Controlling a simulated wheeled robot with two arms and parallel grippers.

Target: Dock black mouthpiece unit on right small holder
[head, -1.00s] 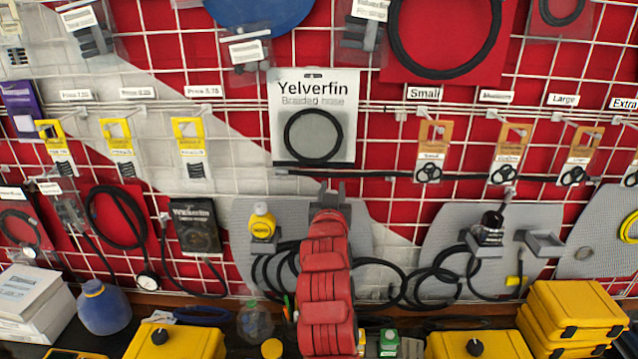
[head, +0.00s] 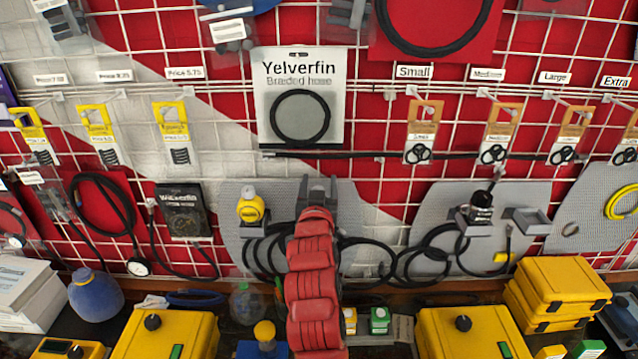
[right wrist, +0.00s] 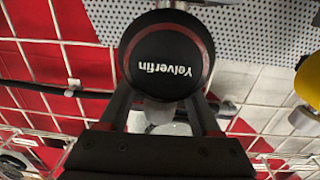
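My right gripper (head: 319,186) is in front of the left grey panel, its two fingers apart. In the right wrist view the fingers (right wrist: 163,100) stand either side of the lower edge of a round black unit (right wrist: 165,55) with a red ring and Yelverfin lettering. The disc covers the fingertips, so contact cannot be told; in the head view my arm hides this unit. Another black unit (head: 480,208) sits on a bracket on the right grey panel. Beside it a small grey holder (head: 527,222) looks empty. My left gripper is out of view.
A yellow unit (head: 250,206) hangs left of my right gripper and shows in the right wrist view (right wrist: 308,92). Black hoses (head: 425,260) loop between the panels. Yellow cases (head: 555,290) stand on the bench below. A wire grid (head: 375,200) backs everything.

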